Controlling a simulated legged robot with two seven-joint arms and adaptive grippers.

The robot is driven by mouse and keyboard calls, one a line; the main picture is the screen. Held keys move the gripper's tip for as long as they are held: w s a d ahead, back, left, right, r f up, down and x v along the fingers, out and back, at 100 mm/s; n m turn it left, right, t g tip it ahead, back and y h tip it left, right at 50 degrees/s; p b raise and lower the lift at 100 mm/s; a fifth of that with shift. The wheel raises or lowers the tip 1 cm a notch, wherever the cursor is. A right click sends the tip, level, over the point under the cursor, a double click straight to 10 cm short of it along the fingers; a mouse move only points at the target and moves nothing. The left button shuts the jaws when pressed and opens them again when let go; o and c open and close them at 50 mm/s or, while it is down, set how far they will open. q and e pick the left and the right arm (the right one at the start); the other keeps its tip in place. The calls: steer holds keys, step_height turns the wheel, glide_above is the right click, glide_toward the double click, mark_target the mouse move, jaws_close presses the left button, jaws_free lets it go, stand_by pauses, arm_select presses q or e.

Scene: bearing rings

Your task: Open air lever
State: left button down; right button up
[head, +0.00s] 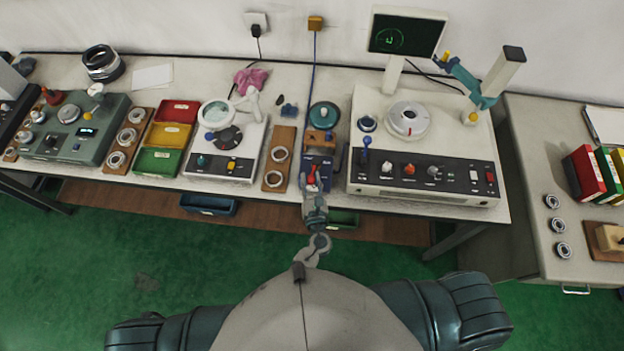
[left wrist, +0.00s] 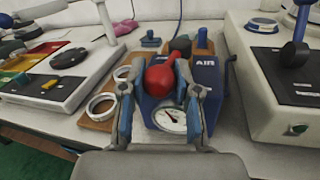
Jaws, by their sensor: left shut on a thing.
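In the head view the red lever (head: 312,174) stands at the front of the bench. It belongs to a blue air unit (left wrist: 207,76) marked "AIR", with a round white gauge (left wrist: 170,120) at its front. My left gripper (head: 313,190) is at the lever, with its two fingers on either side of the red knob, shut on it. The lever's base is partly hidden. My right gripper is not seen.
A wooden board with rings (head: 279,171) lies left of the air unit. A large white tester (head: 425,190) with a blue-knobbed lever (head: 365,149) stands close on the right. A dial device (head: 220,166) and coloured bins (head: 170,135) are further left.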

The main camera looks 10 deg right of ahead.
mark_target(311, 178)
arm_select(q)
steer(key=c, duration=0.9)
jaws_free()
steer(key=shift+a, duration=0.1)
steer(key=shift+c, duration=0.2)
steer(key=shift+o, duration=0.6)
steer(key=shift+d+r, duration=0.2)
steer(key=shift+r, duration=0.1)
step_height(311, 178, up, 9)
steer(key=shift+a+r, duration=0.1)
steer(key=shift+r, duration=0.05)
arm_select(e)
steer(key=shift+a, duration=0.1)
